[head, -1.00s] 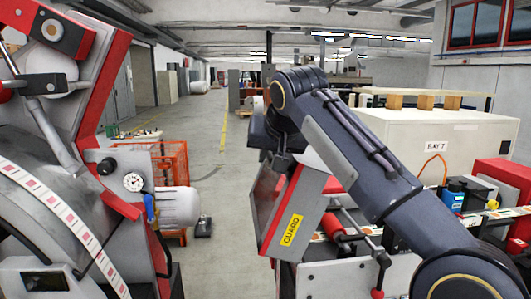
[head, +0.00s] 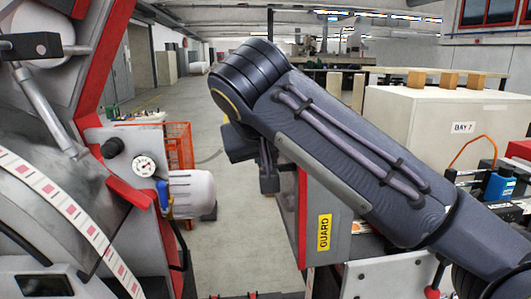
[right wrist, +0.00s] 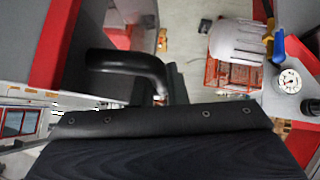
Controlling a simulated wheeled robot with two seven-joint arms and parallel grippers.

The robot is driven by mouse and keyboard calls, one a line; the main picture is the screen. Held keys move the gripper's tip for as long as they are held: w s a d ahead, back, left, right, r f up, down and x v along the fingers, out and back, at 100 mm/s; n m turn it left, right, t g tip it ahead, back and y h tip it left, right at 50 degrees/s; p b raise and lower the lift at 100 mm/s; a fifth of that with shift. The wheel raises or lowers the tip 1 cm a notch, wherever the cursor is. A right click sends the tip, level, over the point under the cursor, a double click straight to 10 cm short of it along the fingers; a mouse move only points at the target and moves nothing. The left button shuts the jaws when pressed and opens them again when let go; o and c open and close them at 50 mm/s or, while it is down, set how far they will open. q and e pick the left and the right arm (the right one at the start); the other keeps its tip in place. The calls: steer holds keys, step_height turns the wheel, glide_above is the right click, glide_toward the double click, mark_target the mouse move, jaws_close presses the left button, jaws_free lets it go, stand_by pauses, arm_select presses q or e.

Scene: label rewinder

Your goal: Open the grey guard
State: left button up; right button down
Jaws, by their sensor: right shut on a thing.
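The grey guard (head: 343,222) stands right of centre in the head view, with red edging and a yellow GUARD label (head: 324,232). My right forearm crosses in front of it and hides its upper part. My right gripper (head: 268,180) is at the guard's left side, partly hidden by my own wrist. In the right wrist view a black curved bar (right wrist: 135,62), which looks like the guard's handle, is close to the gripper. My right gripper is shut on this handle; its fingertips are not clear. My left gripper is not in view.
A machine with a label web (head: 62,205), a gauge (head: 145,166) and a pale motor (head: 190,193) stands close on the left. An orange mesh crate (head: 179,147) is behind it. A cream cabinet (head: 425,125) stands at the right. The floor aisle between is open.

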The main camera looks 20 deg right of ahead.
steer(key=c, duration=1.5)
jaws_free()
steer(key=shift+d, duration=0.15)
steer(key=shift+o, duration=0.2)
steer(key=v, duration=0.8)
steer(key=shift+f, duration=0.1)
